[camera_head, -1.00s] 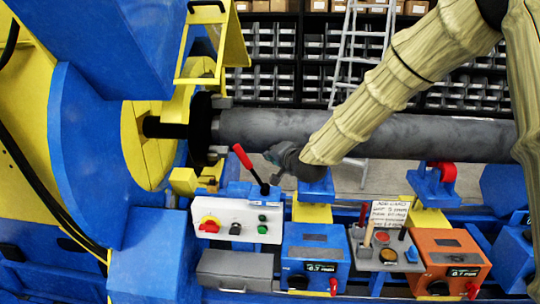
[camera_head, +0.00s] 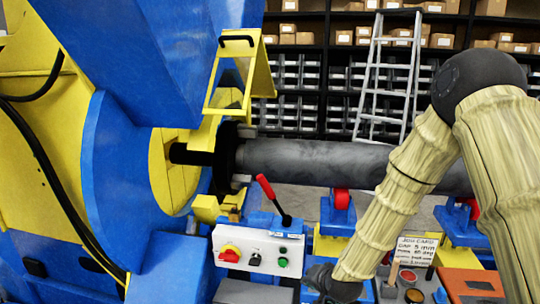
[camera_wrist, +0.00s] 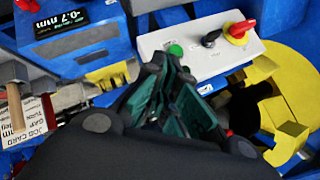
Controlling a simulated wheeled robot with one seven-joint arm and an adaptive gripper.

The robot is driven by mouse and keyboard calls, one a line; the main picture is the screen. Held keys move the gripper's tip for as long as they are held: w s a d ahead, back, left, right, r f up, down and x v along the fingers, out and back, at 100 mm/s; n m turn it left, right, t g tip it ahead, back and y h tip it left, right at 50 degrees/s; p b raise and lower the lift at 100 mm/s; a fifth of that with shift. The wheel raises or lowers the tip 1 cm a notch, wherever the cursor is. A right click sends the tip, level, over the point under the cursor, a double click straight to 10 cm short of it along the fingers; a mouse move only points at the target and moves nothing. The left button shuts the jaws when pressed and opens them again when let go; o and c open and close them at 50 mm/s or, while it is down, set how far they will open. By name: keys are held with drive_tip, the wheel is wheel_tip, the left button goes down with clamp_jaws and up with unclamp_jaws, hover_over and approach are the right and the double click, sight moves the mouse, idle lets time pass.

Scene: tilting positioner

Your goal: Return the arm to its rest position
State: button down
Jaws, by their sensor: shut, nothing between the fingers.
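My arm, in a pale ribbed sleeve (camera_head: 400,195), bends at a dark elbow at the upper right of the head view. It reaches down to my dark wrist near the bottom edge, low in front of the pipe. The fingers are not clear there. In the wrist view my gripper (camera_wrist: 178,92) shows dark green fingers close together with nothing between them. Beyond them is the white control panel (camera_wrist: 200,45), apparently apart from the fingers. The same panel (camera_head: 258,250) stands left of my wrist in the head view.
The grey pipe (camera_head: 310,160) runs right from the blue and yellow positioner (camera_head: 130,150), behind my arm. A red lever (camera_head: 266,188) rises above the panel. A job card (camera_head: 415,250) and an orange box (camera_head: 470,283) stand right of my forearm. Shelves and a ladder (camera_head: 385,80) are behind.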

drive_tip(key=s+d+f+n+g+h, duration=0.1)
drive_tip(key=s+d+f+n+g, duration=0.15)
drive_tip(key=s+f, duration=0.8)
drive_tip(key=s+d+f+n+g, duration=0.1)
drive_tip(key=s+d+f+g, duration=0.2)
drive_tip(key=s+f, duration=0.75)
drive_tip(key=s+d+f+n+g+h, duration=0.1)
drive_tip(key=s+d+f+g, duration=0.1)
drive_tip(key=s, duration=1)
drive_tip(key=s+d+f+n+g, duration=0.1)
drive_tip(key=s+d+f+g, duration=0.1)
drive_tip(key=s, duration=1)
drive_tip(key=shift+d+f+h, duration=0.4)
drive_tip(key=shift+f, duration=0.1)
drive_tip(key=shift+n, duration=0.25)
